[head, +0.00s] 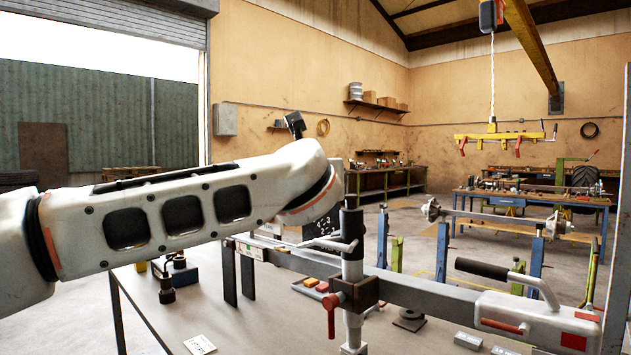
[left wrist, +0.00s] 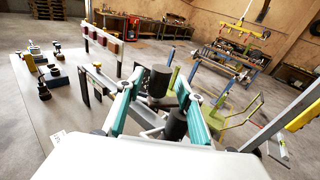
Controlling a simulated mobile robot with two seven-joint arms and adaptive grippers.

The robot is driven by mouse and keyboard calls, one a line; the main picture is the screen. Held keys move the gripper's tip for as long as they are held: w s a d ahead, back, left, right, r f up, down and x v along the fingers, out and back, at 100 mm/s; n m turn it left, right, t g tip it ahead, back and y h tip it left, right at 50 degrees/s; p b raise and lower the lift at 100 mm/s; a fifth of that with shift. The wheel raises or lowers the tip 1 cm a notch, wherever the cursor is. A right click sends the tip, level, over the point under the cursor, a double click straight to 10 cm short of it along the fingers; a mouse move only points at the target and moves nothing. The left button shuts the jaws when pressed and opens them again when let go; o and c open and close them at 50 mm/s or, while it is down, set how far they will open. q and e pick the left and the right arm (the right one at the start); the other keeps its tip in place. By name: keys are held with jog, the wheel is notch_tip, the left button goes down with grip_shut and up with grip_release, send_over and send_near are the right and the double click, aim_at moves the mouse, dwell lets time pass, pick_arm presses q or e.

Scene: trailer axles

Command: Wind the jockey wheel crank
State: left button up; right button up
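The jockey wheel (head: 352,232) stands upright, clamped to the grey drawbar, with a dark upper tube. Its silver crank arm (head: 330,244) sticks out to the left near the top. My left arm reaches in from the left and ends beside the crank; its fingers are hidden in the head view. In the left wrist view my left gripper (left wrist: 160,78) has its two teal fingers spread apart. A dark cylinder (left wrist: 158,82) shows between the fingertips, and a second black cylinder (left wrist: 175,125) is nearer the palm. I cannot tell which one is the crank's grip. My right gripper is not in view.
Small dark parts (head: 172,272) stand on the grey table at left.

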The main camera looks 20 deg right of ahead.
pick_arm(q)
jog(key=v, duration=1)
jog(key=shift+s+a, duration=0.2)
jog(key=shift+s, duration=0.15)
